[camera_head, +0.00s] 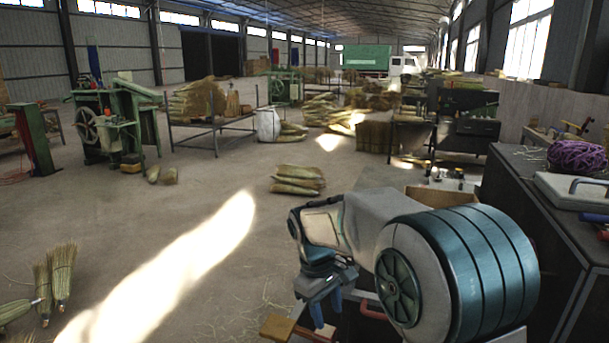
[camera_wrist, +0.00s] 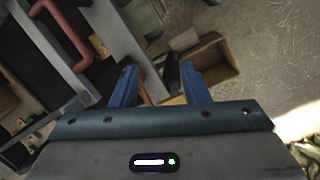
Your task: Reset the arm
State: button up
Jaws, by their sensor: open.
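My gripper (camera_head: 322,300) hangs pointing down in the head view, right of the middle and low in the picture, with my arm folded behind it. Its two blue fingers also show in the wrist view (camera_wrist: 160,88). They stand apart with nothing held between them. Below and beyond the fingers in the wrist view are a grey metal frame with a red handle (camera_wrist: 62,35) and an open wooden box (camera_wrist: 212,65). My arm hides part of the equipment beneath it in the head view.
A dark bench (camera_head: 540,200) with a purple cord bundle (camera_head: 577,156) stands close on the right. Brooms (camera_head: 62,270) stand at lower left. A straw stack (camera_head: 298,179) lies on the floor ahead. A green machine (camera_head: 105,125) is at far left. The floor at left centre is clear.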

jog(key=s+d+m+t+b, duration=0.1)
jog(key=s+d+m, duration=0.2)
jog(key=s, duration=0.3)
jog(key=s+d+m+t+y+b, duration=0.1)
jog(key=s+d+m, duration=0.2)
jog(key=s, duration=0.4)
jog(key=s+d+f+m+t+y, duration=0.1)
jog(key=s+d+m, duration=0.2)
jog(key=s, duration=0.4)
jog(key=shift+s+d+b, duration=0.15)
jog(key=shift+d+b, duration=0.25)
jog(key=shift+d, duration=0.25)
